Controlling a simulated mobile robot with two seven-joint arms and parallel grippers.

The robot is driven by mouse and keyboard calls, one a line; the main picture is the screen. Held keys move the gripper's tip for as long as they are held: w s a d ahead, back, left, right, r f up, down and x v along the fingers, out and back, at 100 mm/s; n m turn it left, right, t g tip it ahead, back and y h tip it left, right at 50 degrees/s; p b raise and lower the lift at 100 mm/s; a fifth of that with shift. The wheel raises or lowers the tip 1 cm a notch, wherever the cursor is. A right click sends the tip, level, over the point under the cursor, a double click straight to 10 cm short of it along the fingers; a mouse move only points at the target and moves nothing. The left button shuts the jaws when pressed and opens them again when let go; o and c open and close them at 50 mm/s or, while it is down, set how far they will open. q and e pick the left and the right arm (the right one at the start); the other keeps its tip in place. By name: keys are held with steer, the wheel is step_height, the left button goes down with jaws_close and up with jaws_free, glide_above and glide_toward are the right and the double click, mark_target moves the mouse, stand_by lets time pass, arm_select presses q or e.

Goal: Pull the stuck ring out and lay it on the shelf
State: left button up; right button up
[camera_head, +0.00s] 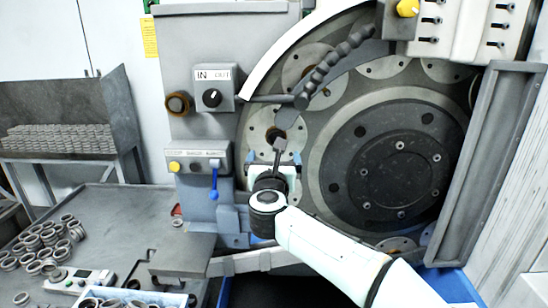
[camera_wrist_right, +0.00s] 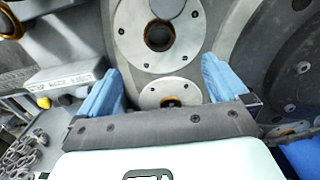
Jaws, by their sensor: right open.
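My right gripper (camera_head: 275,167) is open in front of the grinder's left side, its fingers pointing at the machine. In the right wrist view its two blue fingers (camera_wrist_right: 160,88) stand wide apart with nothing between them. Ahead is a round carrier disc (camera_wrist_right: 126,22) with a brownish ring-like edge (camera_wrist_right: 159,36) in its central hole. A lower disc (camera_wrist_right: 150,97) shows an orange-brown ring edge (camera_wrist_right: 171,103), partly hidden by the gripper body. I cannot tell which ring is stuck. A grey worktop (camera_head: 115,215), possibly the shelf, is at the lower left. My left gripper is not in view.
A segmented coolant hose (camera_head: 330,68) hangs above the gripper. A control panel (camera_head: 198,160) with a blue lever (camera_head: 214,185) is close on its left. Loose rings (camera_head: 40,245) and a white tray (camera_head: 130,297) occupy the worktop's left and front. An open door (camera_head: 490,165) bounds the right.

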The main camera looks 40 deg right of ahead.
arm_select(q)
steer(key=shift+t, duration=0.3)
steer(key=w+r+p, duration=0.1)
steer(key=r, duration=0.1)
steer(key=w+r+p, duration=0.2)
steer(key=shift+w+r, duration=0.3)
arm_select(e)
steer(key=x, duration=0.7)
steer(key=shift+w+d, duration=0.2)
steer(key=shift+w, duration=0.05)
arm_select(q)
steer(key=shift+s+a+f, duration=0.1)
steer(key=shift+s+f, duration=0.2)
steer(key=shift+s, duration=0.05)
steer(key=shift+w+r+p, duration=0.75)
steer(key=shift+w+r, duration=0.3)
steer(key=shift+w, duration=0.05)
arm_select(e)
steer(key=shift+x, duration=2.4)
stand_by(2.2)
